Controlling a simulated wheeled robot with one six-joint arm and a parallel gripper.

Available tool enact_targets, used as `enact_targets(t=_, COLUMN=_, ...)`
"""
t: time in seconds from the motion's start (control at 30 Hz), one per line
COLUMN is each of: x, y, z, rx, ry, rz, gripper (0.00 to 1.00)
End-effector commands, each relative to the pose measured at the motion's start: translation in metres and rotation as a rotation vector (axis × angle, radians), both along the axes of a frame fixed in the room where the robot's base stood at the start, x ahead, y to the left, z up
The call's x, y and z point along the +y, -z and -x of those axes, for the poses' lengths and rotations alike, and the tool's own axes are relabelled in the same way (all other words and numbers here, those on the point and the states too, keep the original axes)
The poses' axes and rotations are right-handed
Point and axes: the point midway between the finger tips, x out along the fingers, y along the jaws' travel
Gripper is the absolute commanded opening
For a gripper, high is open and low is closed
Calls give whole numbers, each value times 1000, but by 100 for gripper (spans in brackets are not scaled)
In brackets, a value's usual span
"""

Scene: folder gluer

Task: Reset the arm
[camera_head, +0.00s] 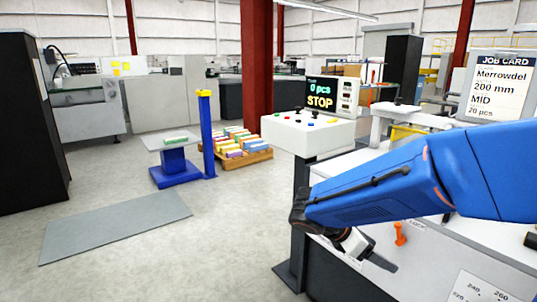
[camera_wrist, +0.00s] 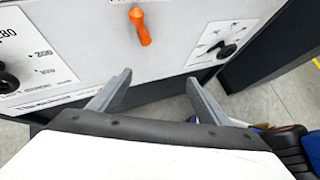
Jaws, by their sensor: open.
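My gripper (camera_wrist: 160,78) is open and empty in the wrist view, with its two grey fingers apart. It points toward the white machine panel, and nothing is between the fingers. In the head view my gripper (camera_head: 378,258) hangs low at the end of my blue arm, in front of the machine on the right. An orange lever (camera_head: 400,234) on the panel is just right of it. The lever (camera_wrist: 140,27) also shows in the wrist view, above and apart from the fingertips.
A control box (camera_head: 307,133) on a dark post stands close left of my arm; its screen (camera_head: 320,95) reads "0 pcs STOP". Black knobs (camera_wrist: 225,51) sit on the panel. A pallet of coloured stacks (camera_head: 237,143) and a blue stand (camera_head: 172,165) are farther back.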

Motion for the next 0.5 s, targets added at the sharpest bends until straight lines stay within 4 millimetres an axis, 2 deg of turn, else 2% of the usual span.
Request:
enact_targets(t=0.03, x=-9, y=-2, z=13, rx=-45, ry=60, rz=-55, gripper=71)
enact_targets(t=0.2, x=-24, y=0, z=52, rx=-195, ry=268, rz=-233, gripper=71)
enact_targets(t=0.5, x=-31, y=3, z=111, rx=-464, ry=654, rz=-530, gripper=71)
